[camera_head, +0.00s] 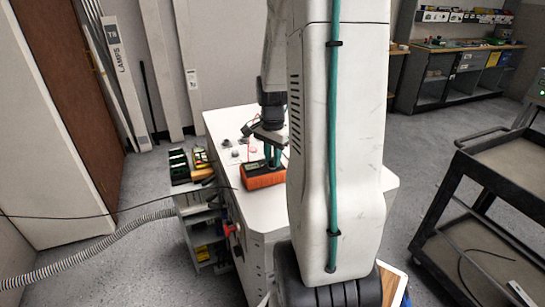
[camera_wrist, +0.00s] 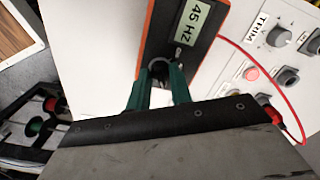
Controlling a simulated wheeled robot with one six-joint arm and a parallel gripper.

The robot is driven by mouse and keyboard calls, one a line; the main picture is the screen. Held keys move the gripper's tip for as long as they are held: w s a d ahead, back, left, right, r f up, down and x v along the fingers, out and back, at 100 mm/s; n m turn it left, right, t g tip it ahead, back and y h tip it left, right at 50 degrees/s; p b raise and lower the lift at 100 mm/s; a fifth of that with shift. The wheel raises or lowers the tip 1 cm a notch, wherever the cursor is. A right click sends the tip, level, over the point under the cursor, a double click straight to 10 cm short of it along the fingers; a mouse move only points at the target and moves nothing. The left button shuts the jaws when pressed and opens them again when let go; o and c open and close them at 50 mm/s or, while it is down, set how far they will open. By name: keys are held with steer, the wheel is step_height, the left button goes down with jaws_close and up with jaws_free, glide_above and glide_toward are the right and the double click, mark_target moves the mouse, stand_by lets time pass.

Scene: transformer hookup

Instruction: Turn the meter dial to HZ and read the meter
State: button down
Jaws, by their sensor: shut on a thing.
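The meter (camera_head: 263,180) is an orange-edged box with a dark face, on the white top of a cabinet. In the wrist view the meter (camera_wrist: 207,52) shows a pale display (camera_wrist: 192,19) that reads 45 HZ. The dark round dial (camera_wrist: 160,66) is below the display. My gripper (camera_wrist: 159,78) has its two teal fingers shut on the dial, one on each side. In the head view my gripper (camera_head: 272,156) reaches down to the meter. The dial is hidden there, and its markings are too small to read in the wrist view.
A panel (camera_wrist: 255,75) with knobs, a red button and a TRIM label is beside the meter. A red lead (camera_wrist: 284,92) curves over it. A black cart (camera_head: 500,165) stands at right. Grey floor is open around.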

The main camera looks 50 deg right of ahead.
mark_target(272, 159)
stand_by(0.3)
steer(key=c, duration=1.3)
jaws_free()
steer(key=shift+o, duration=0.2)
step_height(272, 159, up, 8)
steer(key=shift+f, duration=0.1)
